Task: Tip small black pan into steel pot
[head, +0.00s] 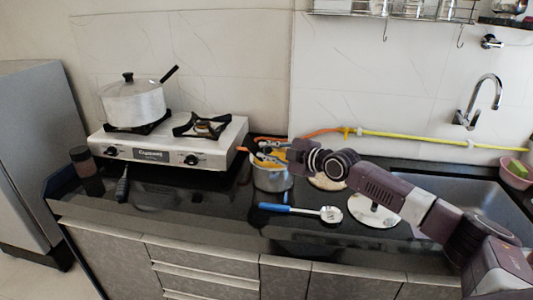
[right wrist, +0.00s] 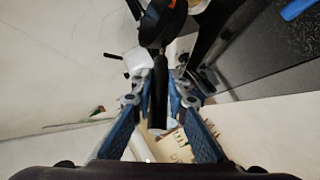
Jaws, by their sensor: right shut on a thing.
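The steel pot (head: 272,181) stands on the black counter just right of the stove, its top partly covered by my gripper. My right gripper (head: 268,153) reaches in from the right and is over the pot's mouth. In the right wrist view its two fingers are shut on the black handle (right wrist: 159,92) of the small black pan (right wrist: 163,22). The pan's bowl lies beyond the fingertips, with some brown showing. In the head view the pan is hard to make out among the fingers. I cannot tell how far it is tilted. My left gripper is in neither view.
A white two-burner stove (head: 168,142) carries a lidded pot (head: 133,103) at left. A blue-handled utensil (head: 300,210) and a white round plate (head: 374,211) lie in front. A yellow hose (head: 415,138) runs along the wall. A sink (head: 470,190) is at right.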

